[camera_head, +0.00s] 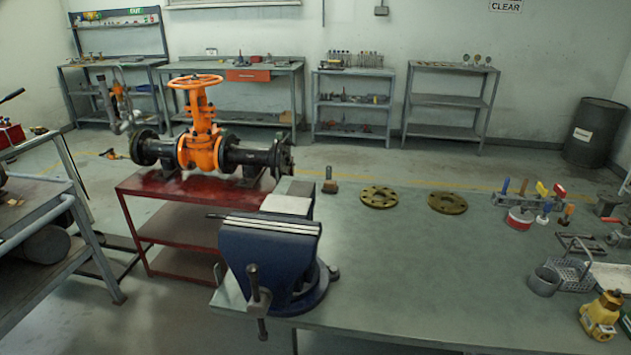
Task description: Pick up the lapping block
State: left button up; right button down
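I cannot tell for certain which thing is the lapping block. A small dark-based piece with an upright brownish knob (330,182) stands near the far edge of the green-grey workbench (400,270). A flat pale grey plate (287,204) lies to its left, behind the vise, partly hidden by it. A small dark piece (333,274) sits just right of the vise, too small to make out. Neither of my grippers is in view.
A blue bench vise (270,255) stands at the bench's left end. Two brass flanges (379,197) lie at the back. A tool rack (520,201), a grey caddy (570,272) and a yellow valve (601,313) crowd the right. The bench's middle is clear.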

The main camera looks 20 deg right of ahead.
aim_at(330, 187)
jog(key=z, duration=1)
jog(key=i+j+u, duration=0.15)
jog(key=j+u, duration=0.25)
jog(key=j, duration=0.15)
jog(key=i+j+u, duration=0.25)
jog(key=j+u, duration=0.2)
jog(key=i+j+u, duration=0.8)
jog(key=i+j+z, duration=0.1)
jog(key=i+z, duration=0.15)
jog(key=i, duration=0.15)
jog(key=i+j+z, duration=0.3)
jog(key=i+z, duration=0.2)
jog(key=z, duration=0.25)
jog(key=i+z, duration=0.2)
jog(key=z, duration=0.25)
jog(key=i+j+z, duration=0.1)
jog(key=z, duration=0.35)
jog(key=i+j+z, duration=0.2)
jog(key=z, duration=0.25)
jog(key=i+j, duration=0.05)
jog(key=i, duration=0.05)
